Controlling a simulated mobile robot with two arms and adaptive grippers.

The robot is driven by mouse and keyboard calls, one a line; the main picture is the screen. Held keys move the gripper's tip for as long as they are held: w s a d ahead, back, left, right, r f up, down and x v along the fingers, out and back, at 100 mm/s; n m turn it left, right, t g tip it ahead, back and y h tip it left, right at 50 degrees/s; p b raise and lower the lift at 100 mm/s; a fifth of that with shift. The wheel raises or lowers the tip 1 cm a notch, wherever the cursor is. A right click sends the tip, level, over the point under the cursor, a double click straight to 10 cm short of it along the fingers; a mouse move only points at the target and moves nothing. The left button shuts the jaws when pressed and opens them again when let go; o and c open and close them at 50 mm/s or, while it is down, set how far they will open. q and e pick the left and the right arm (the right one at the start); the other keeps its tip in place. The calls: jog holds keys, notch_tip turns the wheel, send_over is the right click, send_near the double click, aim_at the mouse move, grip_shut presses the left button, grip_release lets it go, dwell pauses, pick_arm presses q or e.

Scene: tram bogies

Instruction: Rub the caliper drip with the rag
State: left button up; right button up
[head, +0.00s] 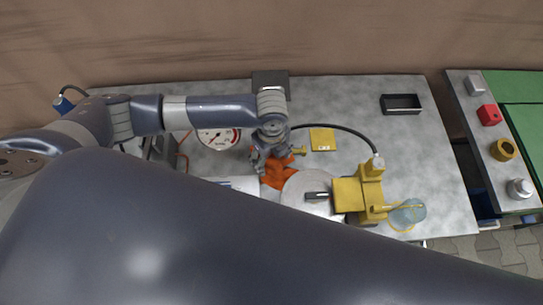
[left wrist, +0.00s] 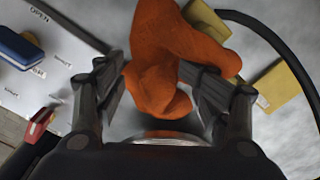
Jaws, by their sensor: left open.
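The orange rag (head: 277,172) is a crumpled cloth on the grey bench, left of the disc. My left gripper (head: 268,160) is over it, pointing down. In the left wrist view the rag (left wrist: 158,72) stands between the spread fingers of the left gripper (left wrist: 153,68), which are open. I cannot tell whether they touch it. The yellow caliper (head: 358,194) is at the right edge of the disc (head: 306,192). A pale blue, see-through thing (head: 410,212) lies at its right; I cannot tell if this is the drip. My right gripper is not in view.
A round gauge (head: 219,138), a yellow square plate (head: 322,139) and a black tray (head: 401,97) lie on the bench (head: 350,95). A black hose (head: 345,129) runs to the caliper. A side shelf (head: 470,110) holds small parts. A large arm link of mine hides the front.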

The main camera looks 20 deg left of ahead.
pick_arm(q)
jog(key=shift+w+a+f, duration=0.3)
jog(key=shift+a+f, duration=0.05)
jog(key=shift+f, duration=0.25)
jog(key=shift+s, duration=0.1)
jog(key=c, duration=1.5)
jog(key=shift+d, duration=0.1)
jog(key=shift+c, duration=0.3)
grip_shut()
